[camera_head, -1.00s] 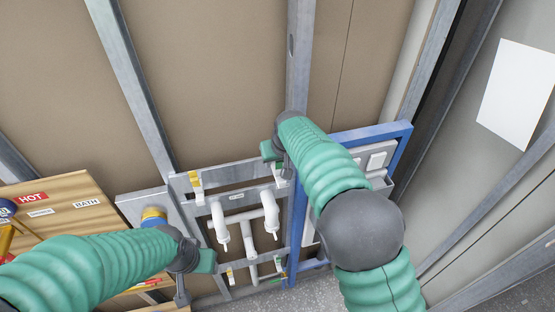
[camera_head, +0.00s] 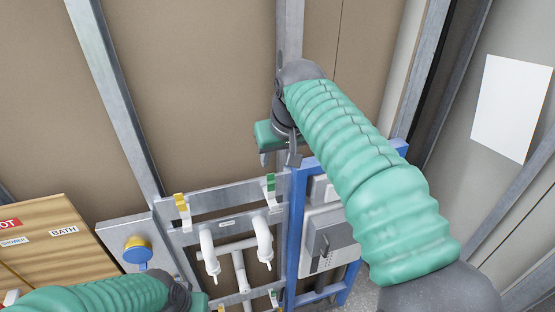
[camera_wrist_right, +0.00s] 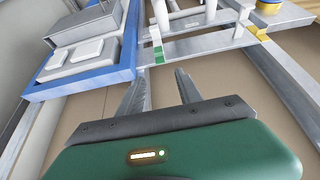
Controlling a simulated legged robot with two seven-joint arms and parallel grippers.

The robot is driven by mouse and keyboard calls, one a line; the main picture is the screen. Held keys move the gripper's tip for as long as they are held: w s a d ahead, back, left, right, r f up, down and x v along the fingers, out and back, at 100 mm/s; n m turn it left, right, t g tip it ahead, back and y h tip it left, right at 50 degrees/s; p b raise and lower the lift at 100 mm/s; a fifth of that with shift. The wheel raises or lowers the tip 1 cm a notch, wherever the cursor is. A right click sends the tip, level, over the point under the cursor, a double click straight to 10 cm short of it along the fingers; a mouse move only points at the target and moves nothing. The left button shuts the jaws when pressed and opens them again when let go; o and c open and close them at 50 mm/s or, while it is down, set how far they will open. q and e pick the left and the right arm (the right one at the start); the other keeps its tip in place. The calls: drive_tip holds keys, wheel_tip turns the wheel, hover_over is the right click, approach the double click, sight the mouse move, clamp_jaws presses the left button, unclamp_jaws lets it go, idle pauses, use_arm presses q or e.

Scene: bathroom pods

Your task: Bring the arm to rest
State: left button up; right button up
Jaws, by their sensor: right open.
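My right arm in green sleeving reaches in from the lower right of the head view. Its gripper (camera_head: 279,157) is above the top of the blue frame (camera_head: 297,220), in front of a metal stud. In the right wrist view the two fingers (camera_wrist_right: 160,90) are apart with nothing between them, so it is open and empty. My left arm comes in at the lower left; its green gripper body (camera_head: 198,301) is cut off by the bottom edge and its fingers are hidden.
A metal rack with white pipes (camera_head: 264,240) stands below, beside a grey box (camera_head: 328,240) inside the blue frame. A plate with a yellow and blue fitting (camera_head: 137,252) and a wooden labelled panel (camera_head: 62,255) are at left. A white sheet (camera_head: 511,108) hangs on the right wall.

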drive_tip(key=shift+a, duration=0.1)
drive_tip(key=s+d+f+m+b, duration=0.15)
drive_tip(key=d+f+b, duration=0.25)
drive_tip(key=f, duration=0.6)
drive_tip(key=s+d+f+g+h+b, duration=0.1)
drive_tip(key=s+d+f+b, duration=0.3)
drive_tip(key=f, duration=0.5)
drive_tip(key=s+d+f+m+b, duration=0.15)
drive_tip(key=d+f+b, duration=0.35)
drive_tip(key=f, duration=0.5)
drive_tip(key=s+d+f+b, duration=0.3)
drive_tip(key=s+f+b, duration=0.1)
drive_tip(key=s+f, duration=0.4)
drive_tip(key=s+d+f+g+b, duration=0.1)
drive_tip(key=s+d+f+b, duration=0.2)
drive_tip(key=s+f, duration=0.5)
wheel_tip(320, 180, down, 4)
drive_tip(key=shift+s+d+r+m+g+h+b, duration=0.1)
drive_tip(key=shift+s+d+m+g+h+b, duration=0.2)
drive_tip(key=shift+b, duration=0.2)
drive_tip(key=shift+w, duration=0.1)
drive_tip(key=shift+d, duration=0.25)
